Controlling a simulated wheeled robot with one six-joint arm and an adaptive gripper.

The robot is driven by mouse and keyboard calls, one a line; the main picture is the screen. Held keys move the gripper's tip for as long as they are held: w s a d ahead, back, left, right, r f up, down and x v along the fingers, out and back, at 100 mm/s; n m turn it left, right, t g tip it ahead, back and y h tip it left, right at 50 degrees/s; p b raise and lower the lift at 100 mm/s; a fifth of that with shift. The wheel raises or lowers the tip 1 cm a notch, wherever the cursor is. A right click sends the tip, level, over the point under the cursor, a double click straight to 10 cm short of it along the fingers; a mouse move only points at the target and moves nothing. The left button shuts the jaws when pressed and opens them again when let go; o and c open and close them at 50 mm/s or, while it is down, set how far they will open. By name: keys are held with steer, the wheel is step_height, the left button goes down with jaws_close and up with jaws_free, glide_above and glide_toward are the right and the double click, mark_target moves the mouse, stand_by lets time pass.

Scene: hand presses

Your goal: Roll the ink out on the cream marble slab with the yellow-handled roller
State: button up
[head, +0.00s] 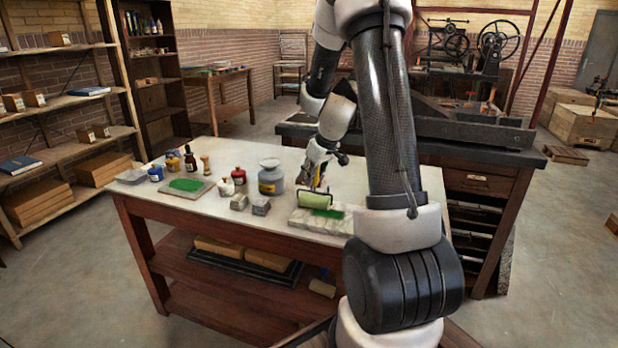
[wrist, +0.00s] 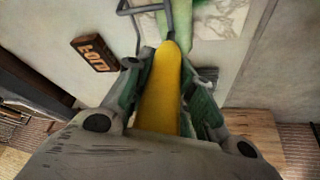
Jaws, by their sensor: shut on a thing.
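The cream marble slab (head: 338,224) lies at the right end of the pale-topped table, with a green ink patch (head: 328,213) on it. It also shows at the top of the wrist view (wrist: 222,20). The roller has a green roll (head: 314,200) at the slab's left part; I cannot tell whether it touches the stone. My gripper (head: 317,178) is above the slab, shut on the roller's yellow handle (wrist: 160,90). In the wrist view the handle runs between my fingers (wrist: 166,98) toward the metal frame. The roll is partly cut off there.
A dark letter block (wrist: 93,52) lies left of the handle. A grey slab (head: 205,184) with green ink lies farther left.

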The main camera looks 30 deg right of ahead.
steer(key=shift+w+d, duration=1.2)
steer(key=shift+d, duration=0.4)
steer(key=shift+s+a, duration=3.6)
steer(key=shift+a, duration=1.05)
steer(key=shift+w+d, duration=0.8)
steer(key=shift+d, duration=0.2)
steer(key=shift+w+d, duration=0.75)
steer(key=shift+d, duration=0.2)
steer(key=w+d, duration=0.4)
steer(key=d, duration=0.1)
steer(key=s+a, duration=0.7)
steer(key=a, duration=0.1)
steer(key=shift+a, duration=0.4)
steer(key=shift+r, duration=1.95)
